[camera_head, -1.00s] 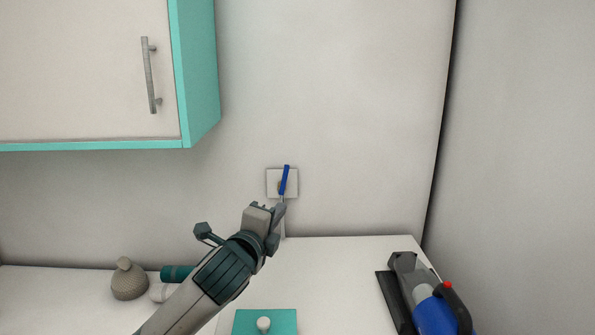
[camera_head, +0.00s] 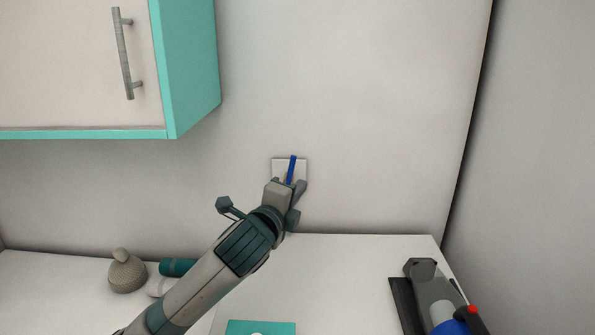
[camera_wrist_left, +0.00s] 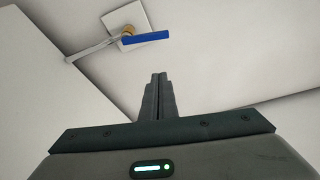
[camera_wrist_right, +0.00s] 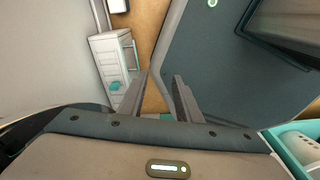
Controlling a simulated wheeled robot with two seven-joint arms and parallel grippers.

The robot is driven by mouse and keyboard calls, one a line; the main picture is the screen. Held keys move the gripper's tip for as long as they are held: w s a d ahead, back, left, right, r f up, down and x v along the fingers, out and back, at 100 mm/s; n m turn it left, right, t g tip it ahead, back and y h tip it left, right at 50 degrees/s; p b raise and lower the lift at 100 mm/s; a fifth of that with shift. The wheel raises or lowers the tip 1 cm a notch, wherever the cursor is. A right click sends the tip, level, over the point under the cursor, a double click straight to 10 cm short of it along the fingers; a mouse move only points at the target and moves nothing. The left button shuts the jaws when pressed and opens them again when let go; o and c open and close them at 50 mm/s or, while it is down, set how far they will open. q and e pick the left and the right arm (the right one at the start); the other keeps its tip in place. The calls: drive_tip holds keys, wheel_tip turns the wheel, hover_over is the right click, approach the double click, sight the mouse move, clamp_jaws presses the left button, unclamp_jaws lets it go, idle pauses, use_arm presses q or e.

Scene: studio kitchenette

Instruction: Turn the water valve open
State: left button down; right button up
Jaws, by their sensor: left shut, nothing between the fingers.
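The water valve has a blue lever (camera_head: 292,168) on a pale square wall plate (camera_head: 277,166), above the counter. In the left wrist view the blue lever (camera_wrist_left: 147,39) sticks out to the right from a brass hub (camera_wrist_left: 128,31), with a thin metal pipe (camera_wrist_left: 92,47) running left. My left gripper (camera_head: 298,190) is shut and empty, just below and in front of the valve, overlapping its lower part in the head view. In the left wrist view its fingers (camera_wrist_left: 158,82) point toward the lever, with a visible gap. My right gripper (camera_wrist_right: 158,88) is open and empty, away from the valve.
A teal wall cabinet (camera_head: 190,70) hangs at upper left. A grey-and-blue appliance (camera_head: 435,295) stands on the counter at right. A teal box (camera_head: 262,328) lies in front. A beige vase (camera_head: 127,273) and a teal cylinder (camera_head: 177,267) are at left. The wall around the valve is clear.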

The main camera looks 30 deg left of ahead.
sight(290, 172)
use_arm(q)
drive_tip(key=w+a+p, duration=0.4)
drive_tip(key=w+p, duration=0.3)
drive_tip(key=w, duration=0.1)
drive_tip(key=shift+a, duration=0.4)
idle(0.3)
drive_tip(key=shift+w, duration=0.2)
